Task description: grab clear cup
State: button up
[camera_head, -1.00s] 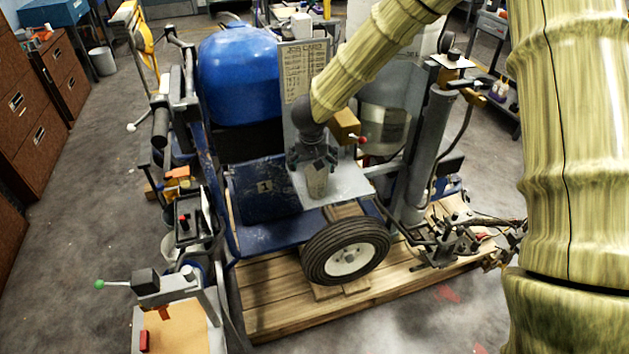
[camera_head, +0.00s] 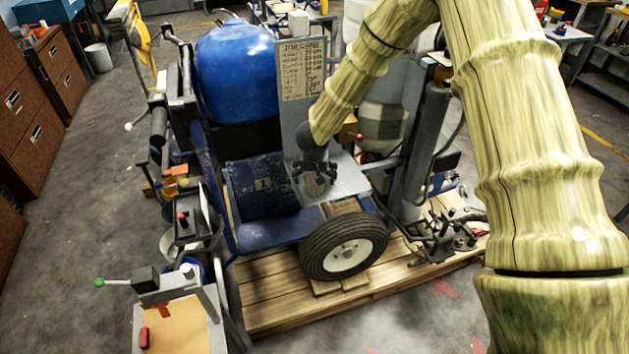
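My gripper (camera_head: 315,176) points down at the small grey shelf (camera_head: 350,184) on the front of the line striper. Its dark fingers are low over the shelf, on both sides of the clear cup (camera_head: 316,186). Only a small part of the cup shows between the fingers; the rest is hidden behind them. The cup looks upright on the shelf. I cannot tell whether the fingers touch it or are closed on it.
A grey panel with a printed job card (camera_head: 302,70) rises just behind my gripper. A tan block (camera_head: 347,130) and a red-knobbed lever (camera_head: 360,137) are close on its right. A blue tank (camera_head: 236,75) stands behind left, a wheel (camera_head: 345,247) below.

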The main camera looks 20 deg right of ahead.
jog(key=c, duration=1)
jog(key=shift+r, duration=0.1)
